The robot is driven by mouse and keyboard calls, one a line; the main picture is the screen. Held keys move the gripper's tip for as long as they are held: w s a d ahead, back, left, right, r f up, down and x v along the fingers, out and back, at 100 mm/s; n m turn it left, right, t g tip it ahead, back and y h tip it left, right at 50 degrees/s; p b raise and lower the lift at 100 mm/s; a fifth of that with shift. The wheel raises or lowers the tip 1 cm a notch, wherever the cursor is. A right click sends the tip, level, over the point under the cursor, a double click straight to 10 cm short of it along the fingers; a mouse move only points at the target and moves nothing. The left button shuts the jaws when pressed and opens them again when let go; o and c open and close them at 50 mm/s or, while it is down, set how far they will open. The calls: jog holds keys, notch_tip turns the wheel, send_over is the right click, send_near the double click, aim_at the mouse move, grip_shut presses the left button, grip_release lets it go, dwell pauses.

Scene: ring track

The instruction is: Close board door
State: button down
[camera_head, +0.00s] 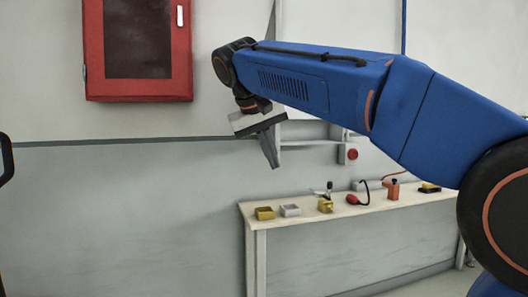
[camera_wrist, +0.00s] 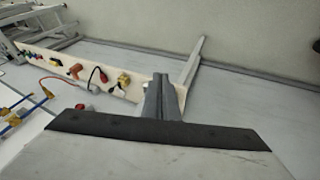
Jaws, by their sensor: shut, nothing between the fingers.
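My gripper (camera_head: 270,148) hangs from the wrist of my blue arm, pointing down, in front of the pale board at the wall. Its grey fingers (camera_wrist: 163,98) are together in the wrist view, with nothing seen between them. A thin pale slanted edge (camera_head: 271,22), which looks like the board door seen nearly edge-on, shows above my wrist. My arm hides much of the board, so I cannot tell exactly how far the door stands open or whether the gripper touches it. A red button (camera_head: 352,154) sits on a small box at the board's lower edge.
A narrow table (camera_head: 252,217) below holds several small parts, including a yellow box (camera_head: 264,213) and an orange block (camera_head: 393,190). A red cabinet (camera_head: 138,50) hangs at the upper left. Blue and yellow cables (camera_wrist: 28,112) show in the wrist view.

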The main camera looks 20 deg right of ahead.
jog(key=w+a+r+m+h, duration=0.25)
jog(key=w+a+r, duration=0.35)
jog(key=a+r, duration=0.3)
jog(key=s+d+r+x, duration=0.1)
jog(key=d+x, duration=0.1)
jog(key=x, duration=1)
jog(key=shift+s+y, duration=0.25)
jog(key=shift+y, duration=0.1)
jog(key=shift+d, duration=0.15)
